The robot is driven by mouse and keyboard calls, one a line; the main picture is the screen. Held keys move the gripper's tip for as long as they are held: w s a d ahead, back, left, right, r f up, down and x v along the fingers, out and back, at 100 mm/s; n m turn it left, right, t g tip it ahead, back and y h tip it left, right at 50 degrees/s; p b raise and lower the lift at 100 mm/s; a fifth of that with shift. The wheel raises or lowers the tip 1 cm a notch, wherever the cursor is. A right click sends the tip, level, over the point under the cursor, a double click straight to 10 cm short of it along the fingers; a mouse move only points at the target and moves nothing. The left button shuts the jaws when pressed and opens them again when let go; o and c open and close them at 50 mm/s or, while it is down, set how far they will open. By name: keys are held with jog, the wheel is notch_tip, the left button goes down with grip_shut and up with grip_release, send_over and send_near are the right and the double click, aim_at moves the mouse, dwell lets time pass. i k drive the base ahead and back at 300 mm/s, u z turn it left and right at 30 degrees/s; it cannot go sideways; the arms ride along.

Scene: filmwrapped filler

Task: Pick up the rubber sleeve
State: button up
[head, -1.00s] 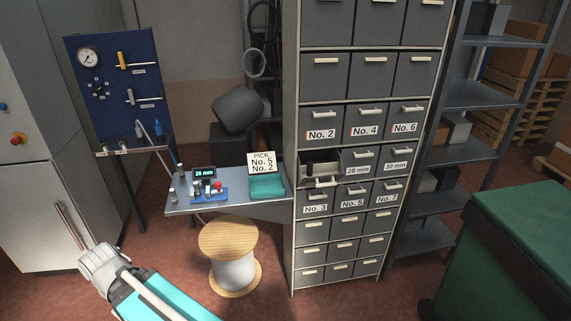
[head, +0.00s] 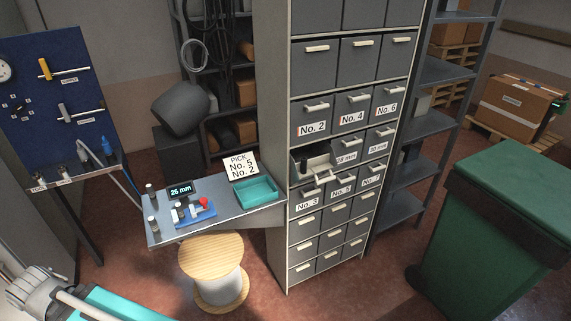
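A drawer (head: 318,163) stands open in the grey cabinet, just above the drawer marked No. 3. A small dark upright piece (head: 304,165) shows in it; it may be the rubber sleeve, but it is too small to tell. Small grey-and-dark cylinders (head: 154,227) stand on the bench's left edge. A blue holder (head: 197,217) on the bench carries small parts, one red. Part of my arm shows at the lower left, with a grey joint and a teal link. No gripper fingers can be made out.
The bench (head: 233,213) holds a display reading 26 mm (head: 181,189), a teal tray (head: 256,190) and a sign reading PICK, No. 5, No. 2 (head: 240,167). A cable spool (head: 213,262) stands in front. A green bin (head: 490,225) is at right. Floor between cabinet and bin is open.

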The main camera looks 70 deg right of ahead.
aim_at(305, 159)
jog(key=i, duration=1.15)
jog(key=z, duration=2.75)
